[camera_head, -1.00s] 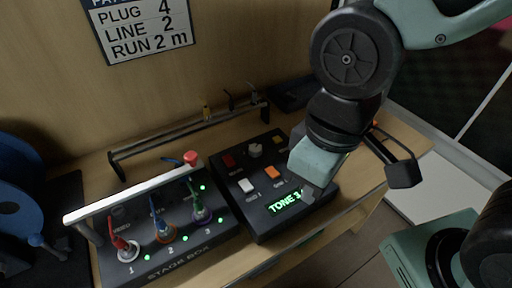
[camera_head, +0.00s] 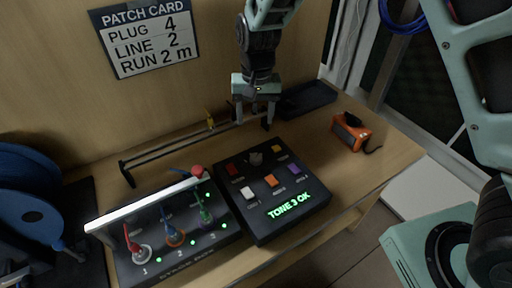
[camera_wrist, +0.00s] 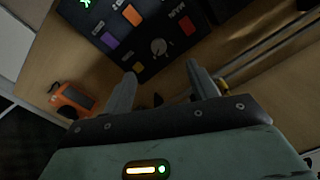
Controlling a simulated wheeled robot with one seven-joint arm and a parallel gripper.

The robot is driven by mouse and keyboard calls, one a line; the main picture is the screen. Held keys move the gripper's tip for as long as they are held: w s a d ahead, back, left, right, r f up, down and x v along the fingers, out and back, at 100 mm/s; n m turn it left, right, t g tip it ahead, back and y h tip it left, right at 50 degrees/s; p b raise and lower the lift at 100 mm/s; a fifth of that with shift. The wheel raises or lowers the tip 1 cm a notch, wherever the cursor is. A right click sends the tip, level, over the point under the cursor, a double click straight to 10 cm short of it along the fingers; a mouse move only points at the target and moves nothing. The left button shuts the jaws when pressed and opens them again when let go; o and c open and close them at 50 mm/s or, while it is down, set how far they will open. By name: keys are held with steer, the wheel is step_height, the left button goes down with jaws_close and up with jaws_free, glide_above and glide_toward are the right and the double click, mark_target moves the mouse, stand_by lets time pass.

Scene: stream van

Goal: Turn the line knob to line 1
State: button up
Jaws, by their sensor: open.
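My gripper (camera_head: 254,120) is open and empty, pointing down behind the box's back edge, above the bench. In the wrist view my fingertips (camera_wrist: 161,70) are apart on either side of the knob's line of sight, not touching it.
The stage box (camera_head: 205,248) with several coloured plugs and a white bar stands left of the control box. A black rail (camera_head: 165,152) with a yellow clip runs behind. An orange device (camera_head: 350,132) sits right. A patch card (camera_head: 146,38) hangs on the wall.

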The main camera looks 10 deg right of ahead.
steer(key=w, duration=0.2)
steer(key=p, duration=0.5)
glide_toward(256, 157)
steer(key=shift+m, duration=0.3)
step_height(256, 157, down, 9)
steer(key=shift+a+r, duration=0.15)
steer(key=c, duration=1)
